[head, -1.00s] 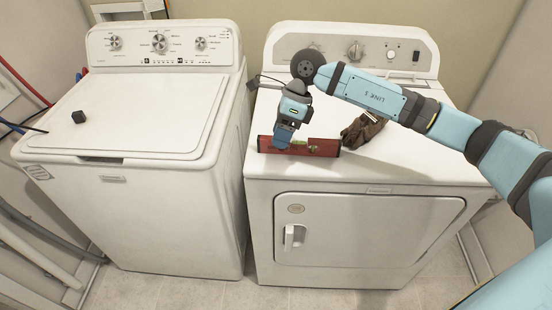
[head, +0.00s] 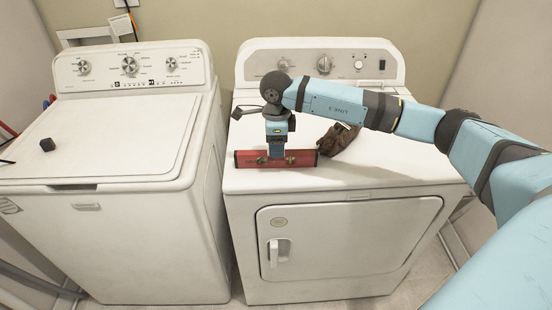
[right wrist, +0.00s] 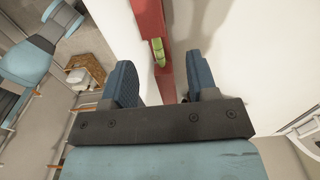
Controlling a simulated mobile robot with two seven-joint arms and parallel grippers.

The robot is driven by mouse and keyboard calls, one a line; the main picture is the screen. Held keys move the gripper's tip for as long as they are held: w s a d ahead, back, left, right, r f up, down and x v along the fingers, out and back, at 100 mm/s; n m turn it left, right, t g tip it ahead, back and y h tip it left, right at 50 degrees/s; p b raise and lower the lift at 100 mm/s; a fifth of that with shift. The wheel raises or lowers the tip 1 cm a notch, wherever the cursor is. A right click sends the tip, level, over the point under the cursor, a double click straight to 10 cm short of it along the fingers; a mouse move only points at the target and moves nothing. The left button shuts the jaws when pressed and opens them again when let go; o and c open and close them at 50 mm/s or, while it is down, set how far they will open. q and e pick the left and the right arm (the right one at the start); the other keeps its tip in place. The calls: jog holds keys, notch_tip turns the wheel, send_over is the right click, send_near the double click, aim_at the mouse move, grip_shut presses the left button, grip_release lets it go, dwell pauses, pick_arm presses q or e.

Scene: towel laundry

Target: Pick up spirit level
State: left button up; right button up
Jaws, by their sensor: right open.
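The red spirit level (head: 300,158) lies along the front of the dryer top, with its green vial (right wrist: 158,52) visible in the right wrist view. My right gripper (head: 276,154) points down over the middle of the level, and its fingers are open. In the right wrist view the red bar runs between the two spread fingertips (right wrist: 164,76), one on each side. I cannot tell whether either finger touches it. The gripper hides part of the level in the head view. My left gripper is not in view.
A brown glove-like item (head: 338,138) lies right beside the level's right end. The white dryer (head: 350,178) has a raised control panel at the back. The washer (head: 100,130) stands to the left with a small dark cube (head: 47,144) on its lid.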

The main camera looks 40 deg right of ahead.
notch_tip(320, 180, down, 5)
jog(key=shift+r, duration=0.1)
grip_shut()
jog(key=shift+r, duration=0.1)
dwell(0.3)
